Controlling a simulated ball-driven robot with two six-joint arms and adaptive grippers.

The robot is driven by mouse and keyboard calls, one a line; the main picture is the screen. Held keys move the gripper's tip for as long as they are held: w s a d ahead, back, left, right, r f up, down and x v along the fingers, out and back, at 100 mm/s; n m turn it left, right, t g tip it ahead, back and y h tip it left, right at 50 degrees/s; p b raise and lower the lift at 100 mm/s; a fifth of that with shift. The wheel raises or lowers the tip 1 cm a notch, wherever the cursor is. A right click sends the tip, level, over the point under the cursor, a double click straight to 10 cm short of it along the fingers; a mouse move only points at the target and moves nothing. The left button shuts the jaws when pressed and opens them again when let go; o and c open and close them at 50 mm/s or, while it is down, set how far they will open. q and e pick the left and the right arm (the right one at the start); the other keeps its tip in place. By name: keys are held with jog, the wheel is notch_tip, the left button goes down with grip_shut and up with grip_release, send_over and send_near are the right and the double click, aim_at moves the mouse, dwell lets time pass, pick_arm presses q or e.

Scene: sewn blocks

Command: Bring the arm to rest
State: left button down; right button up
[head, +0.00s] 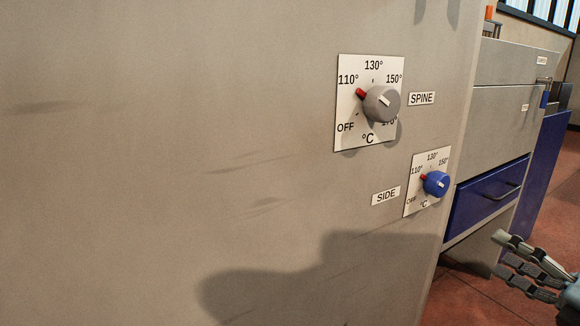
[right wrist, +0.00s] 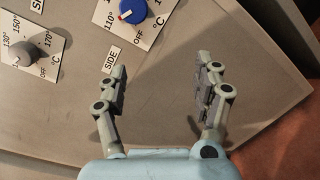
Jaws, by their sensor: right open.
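My right gripper (head: 500,255) is at the lower right of the head view, in front of the machine's right side and apart from the panel. In the right wrist view my right gripper (right wrist: 160,85) is open, with nothing between its fingers. A grey knob (head: 381,103) labelled SPINE and a blue knob (head: 436,183) labelled SIDE sit on the panel. The blue knob (right wrist: 133,10) shows at the top of the right wrist view, beyond the fingertips and not touched. The grey knob (right wrist: 27,52) is at the left there. My left gripper is not in view.
The beige machine panel (head: 180,150) fills most of the head view, with a shadow on its lower part. A cabinet with a blue drawer (head: 488,198) stands to the right. Red floor (head: 470,300) shows at the lower right, with open room around the gripper.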

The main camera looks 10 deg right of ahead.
jog(key=s+a+f+m+g+h, duration=0.2)
jog(key=s+a+f+m+g, duration=0.4)
jog(key=s+f+m, duration=0.5)
jog(key=s+a+f+m+g+h, duration=0.2)
jog(key=s+a+f+m+g, duration=0.6)
jog(key=f, duration=0.5)
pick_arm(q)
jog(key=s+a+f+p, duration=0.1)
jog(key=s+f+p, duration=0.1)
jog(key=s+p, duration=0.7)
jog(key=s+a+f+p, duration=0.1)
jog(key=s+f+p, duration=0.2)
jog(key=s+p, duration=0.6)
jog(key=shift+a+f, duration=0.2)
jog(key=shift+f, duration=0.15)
pick_arm(e)
jog(key=s+d+f+m+g, duration=0.1)
jog(key=s+d+f+m, duration=0.2)
jog(key=s, duration=0.9)
jog(key=s+d+f+m+g+h, duration=0.1)
jog(key=s+f+m, duration=0.3)
jog(key=s, duration=0.8)
jog(key=shift+s+d+f+m+g, duration=0.15)
jog(key=shift+d+f+m+g, duration=0.2)
jog(key=shift+d+m, duration=0.5)
jog(key=shift+r, duration=0.1)
